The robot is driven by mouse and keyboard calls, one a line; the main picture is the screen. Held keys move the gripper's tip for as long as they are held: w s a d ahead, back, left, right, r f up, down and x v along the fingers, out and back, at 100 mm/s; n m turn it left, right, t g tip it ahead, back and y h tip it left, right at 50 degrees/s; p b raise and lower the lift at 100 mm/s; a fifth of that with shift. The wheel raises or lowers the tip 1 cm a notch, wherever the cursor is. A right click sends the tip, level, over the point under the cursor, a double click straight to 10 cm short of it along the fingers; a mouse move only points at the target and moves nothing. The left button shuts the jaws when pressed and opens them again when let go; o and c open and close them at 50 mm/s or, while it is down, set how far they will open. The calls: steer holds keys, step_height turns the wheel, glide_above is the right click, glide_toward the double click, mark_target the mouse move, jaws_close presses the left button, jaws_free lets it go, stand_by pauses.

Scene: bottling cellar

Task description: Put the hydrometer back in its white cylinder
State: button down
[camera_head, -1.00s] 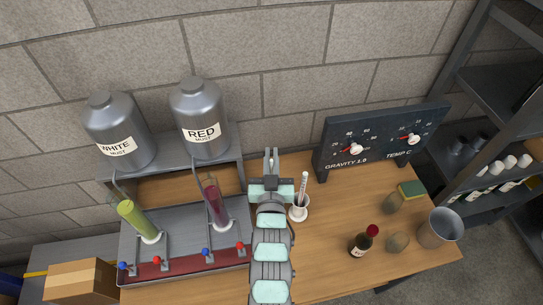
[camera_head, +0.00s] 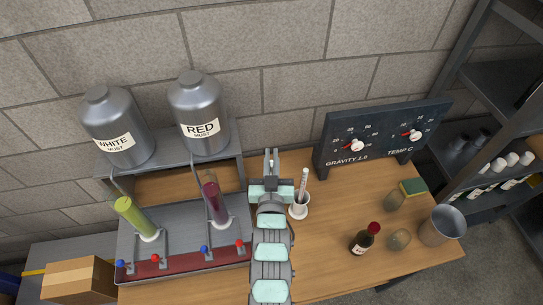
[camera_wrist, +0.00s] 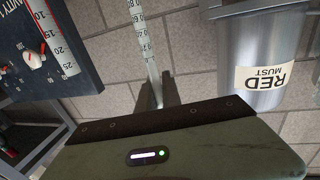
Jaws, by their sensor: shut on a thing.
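My gripper (camera_head: 271,160) is in the middle of the head view, with its fingers pointing toward the wall. In the wrist view its fingers (camera_wrist: 165,92) are shut on a thin white stem with a printed scale, the hydrometer (camera_wrist: 143,40). In the head view the arm hides most or all of it. A white cylinder (camera_head: 298,212) stands on the table just right of the gripper. A separate slim white stick (camera_head: 303,185) with a scale stands in it, slightly tilted.
A dark gauge panel (camera_head: 380,137) stands behind right. Left is a grey rack (camera_head: 178,225) with green (camera_head: 135,218) and red (camera_head: 214,200) sample tubes under two steel tanks. A bottle (camera_head: 364,240), glasses and a bucket (camera_head: 441,228) stand right. Table between cylinder and bottle is clear.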

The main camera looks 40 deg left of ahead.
steer(key=shift+f+b, duration=0.85)
steer(key=shift+f, duration=0.5)
steer(key=c, duration=1.5)
jaws_free()
steer(key=shift+o, duration=0.2)
steer(key=v, duration=1.1)
steer(key=shift+b, duration=0.3)
steer(key=shift+w, duration=0.15)
